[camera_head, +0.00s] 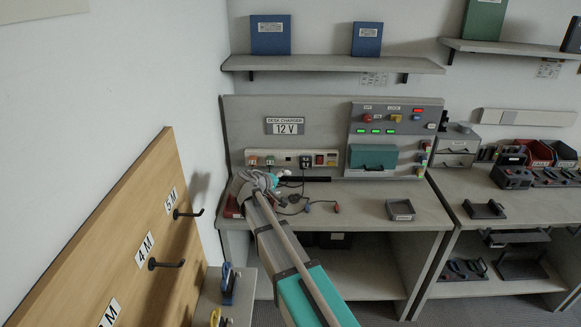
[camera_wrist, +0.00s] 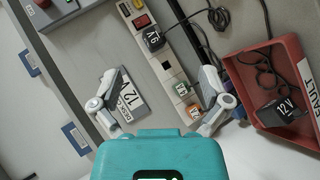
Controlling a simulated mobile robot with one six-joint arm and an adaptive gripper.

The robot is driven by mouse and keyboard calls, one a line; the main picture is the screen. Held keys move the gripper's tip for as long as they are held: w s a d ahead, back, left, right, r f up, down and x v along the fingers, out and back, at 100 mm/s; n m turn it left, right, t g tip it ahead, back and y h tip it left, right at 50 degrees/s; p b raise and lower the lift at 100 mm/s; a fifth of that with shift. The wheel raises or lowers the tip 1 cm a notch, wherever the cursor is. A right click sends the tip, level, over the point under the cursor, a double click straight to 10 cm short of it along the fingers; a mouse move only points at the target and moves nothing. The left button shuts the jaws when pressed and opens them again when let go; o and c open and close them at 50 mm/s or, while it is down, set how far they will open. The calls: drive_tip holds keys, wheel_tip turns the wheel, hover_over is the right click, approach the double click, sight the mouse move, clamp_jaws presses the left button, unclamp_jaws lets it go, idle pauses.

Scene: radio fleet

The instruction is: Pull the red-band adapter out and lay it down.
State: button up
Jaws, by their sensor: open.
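In the wrist view a black adapter marked 9 V (camera_wrist: 152,40) sits in the pale power strip (camera_wrist: 170,68). Another black adapter marked 12 V (camera_wrist: 274,112) lies in a red tray labelled FAULT (camera_wrist: 238,85). I cannot make out a red band on any adapter. My gripper (camera_wrist: 160,75) is open and empty, its grey fingers apart on either side of the strip. In the head view my gripper (camera_head: 262,180) is in front of the left part of the strip (camera_head: 288,153), whose black adapter (camera_head: 305,161) shows at right. The arm hides part of the bench.
Cables and a red-ended lead (camera_head: 337,208) lie on the bench (camera_head: 365,200). A small grey tray (camera_head: 400,209) stands at right. A control panel (camera_head: 394,117) with a teal box (camera_head: 373,157) rises behind. A wooden hook board (camera_head: 125,235) is close at left.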

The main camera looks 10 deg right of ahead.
wheel_tip(320, 180, up, 6)
drive_tip(key=d+n+t+h, duration=0.1)
drive_tip(key=d+h, duration=0.2)
drive_tip(key=h, duration=0.1)
drive_tip(key=shift+w, duration=0.2)
idle(0.8)
drive_tip(key=s+d+f+m+g+y, duration=0.2)
drive_tip(key=s+d+f+g+y, duration=0.1)
drive_tip(key=s+f, duration=0.3)
drive_tip(key=s+d+f+m+g+y, duration=0.2)
drive_tip(key=s+d+f+g, duration=0.15)
drive_tip(key=s, duration=0.45)
drive_tip(key=s+a+f+y, duration=0.1)
drive_tip(key=s+f+y, duration=0.1)
drive_tip(key=s, duration=0.3)
drive_tip(key=s+a+f+m+g+y, duration=0.1)
drive_tip(key=s+a+y, duration=0.1)
drive_tip(key=s, duration=0.3)
drive_tip(key=s+a+f+m+g+y+p, duration=0.1)
drive_tip(key=s+a+f+y, duration=0.1)
drive_tip(key=s+y, duration=0.2)
drive_tip(key=shift+s+a+f+y, duration=0.2)
drive_tip(key=shift+s+f+y, duration=0.1)
drive_tip(key=shift+s, duration=0.1)
